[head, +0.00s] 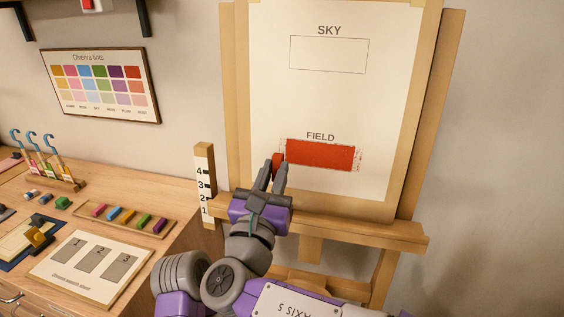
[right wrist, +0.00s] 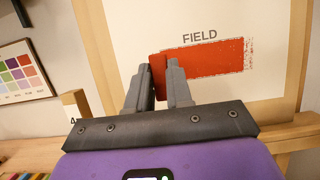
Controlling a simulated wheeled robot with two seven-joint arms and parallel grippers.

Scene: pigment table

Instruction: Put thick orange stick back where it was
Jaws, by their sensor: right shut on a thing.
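My right gripper (head: 278,164) is shut on a short, thick red-orange stick (head: 277,160), held at the left end of the FIELD box on the easel paper. The stick also shows between the fingers in the right wrist view (right wrist: 157,67); the fingers hide part of it. The FIELD box is filled with a rough-edged red-orange patch (head: 320,155). I cannot tell whether the stick touches the paper. My left gripper is not in view.
The easel ledge (head: 370,231) lies below the paper, with a numbered post (head: 204,180) to its left. On the desk are a tray (head: 88,217) of several coloured sticks, a swatch sheet (head: 75,278), loose coloured pieces (head: 63,203) and a rack (head: 66,184) with hooked tools.

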